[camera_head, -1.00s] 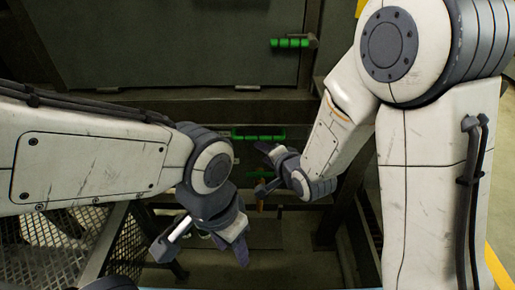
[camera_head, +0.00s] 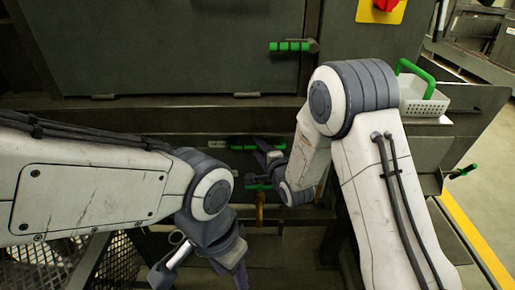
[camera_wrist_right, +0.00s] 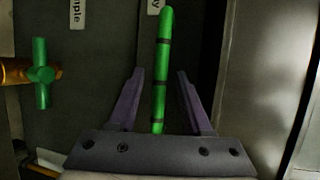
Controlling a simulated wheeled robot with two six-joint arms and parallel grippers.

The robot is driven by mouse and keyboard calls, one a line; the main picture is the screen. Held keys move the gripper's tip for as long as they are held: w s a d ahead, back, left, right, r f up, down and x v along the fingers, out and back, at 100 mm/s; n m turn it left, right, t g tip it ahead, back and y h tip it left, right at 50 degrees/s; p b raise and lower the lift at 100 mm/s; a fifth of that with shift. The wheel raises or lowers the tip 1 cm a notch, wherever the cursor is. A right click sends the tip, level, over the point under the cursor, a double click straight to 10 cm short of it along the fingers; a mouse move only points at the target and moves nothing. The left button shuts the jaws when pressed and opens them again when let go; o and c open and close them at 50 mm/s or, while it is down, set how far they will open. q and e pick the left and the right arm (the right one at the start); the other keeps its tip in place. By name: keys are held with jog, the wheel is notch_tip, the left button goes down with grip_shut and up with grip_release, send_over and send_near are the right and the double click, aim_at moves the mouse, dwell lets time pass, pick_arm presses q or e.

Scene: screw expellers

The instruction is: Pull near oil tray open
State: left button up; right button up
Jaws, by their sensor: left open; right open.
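A green bar handle (camera_head: 257,143) sits on the dark front of the machine, below the big panel; the tray behind it cannot be told from the front. My right gripper (camera_head: 266,158) is open beside this handle. In the right wrist view the green handle (camera_wrist_right: 162,65) stands between the two open fingers, with visible gaps on both sides. A label ending in "y" is partly seen beside it. My left gripper (camera_head: 203,274) is open and empty, low in the head view, away from the handle.
A green valve handle on a brass pipe (camera_wrist_right: 42,73) is left of the fingers, under a label ending in "mple". Another green handle (camera_head: 290,47) is on the upper panel. A white perforated basket (camera_head: 424,101) with a green handle stands at right. Mesh (camera_head: 42,262) is at lower left.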

jog(key=shift+w+a, duration=0.2)
jog(key=shift+w, duration=0.25)
jog(key=shift+c, duration=0.2)
grip_shut()
jog(key=shift+f, duration=0.1)
dwell(0.9)
